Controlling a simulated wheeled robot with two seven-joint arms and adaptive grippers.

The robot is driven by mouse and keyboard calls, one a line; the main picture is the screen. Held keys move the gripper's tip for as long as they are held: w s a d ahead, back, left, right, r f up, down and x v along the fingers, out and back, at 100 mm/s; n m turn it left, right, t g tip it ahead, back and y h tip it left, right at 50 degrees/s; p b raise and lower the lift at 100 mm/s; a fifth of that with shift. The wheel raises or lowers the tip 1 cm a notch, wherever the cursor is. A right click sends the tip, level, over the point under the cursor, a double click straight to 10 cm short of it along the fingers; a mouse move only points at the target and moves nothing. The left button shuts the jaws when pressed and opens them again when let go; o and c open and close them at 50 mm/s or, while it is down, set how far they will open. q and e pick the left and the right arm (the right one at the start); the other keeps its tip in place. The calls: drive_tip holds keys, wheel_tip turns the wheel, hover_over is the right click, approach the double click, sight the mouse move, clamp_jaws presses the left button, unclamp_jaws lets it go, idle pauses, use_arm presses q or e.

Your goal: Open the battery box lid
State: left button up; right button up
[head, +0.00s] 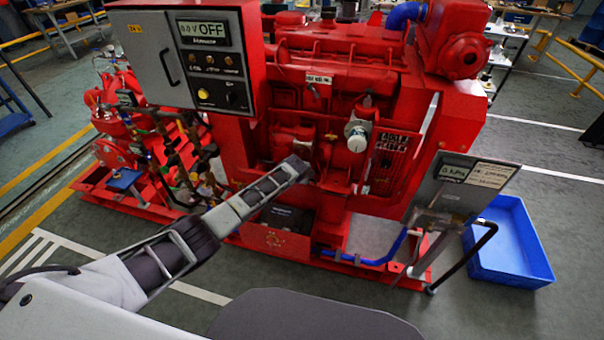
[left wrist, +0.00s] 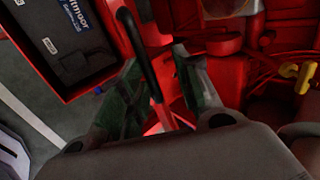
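The battery box (head: 272,240) is a red open-topped box low on the pumpset's front. A black battery (head: 290,217) shows inside it, partly hidden by my left arm in the head view. In the left wrist view the battery (left wrist: 75,35) lies upper left inside the red box wall (left wrist: 103,75), and the top looks uncovered there. A black bar-like handle (left wrist: 138,55) stands beside that wall, on what looks like a red lid seen nearly edge-on. My left gripper (left wrist: 163,75) has its fingers apart, with the handle running between them, nearer the left finger. My right gripper is not visible.
A grey control panel (head: 190,60) overhangs at upper left. The red engine (head: 330,100) rises behind the box. A blue pipe (head: 365,261), a grey gauge board (head: 465,185) and a blue tray (head: 510,245) lie to the right. The floor in front has some free room.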

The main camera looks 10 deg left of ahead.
use_arm(q)
drive_tip(key=v, duration=0.9)
idle(0.7)
idle(0.6)
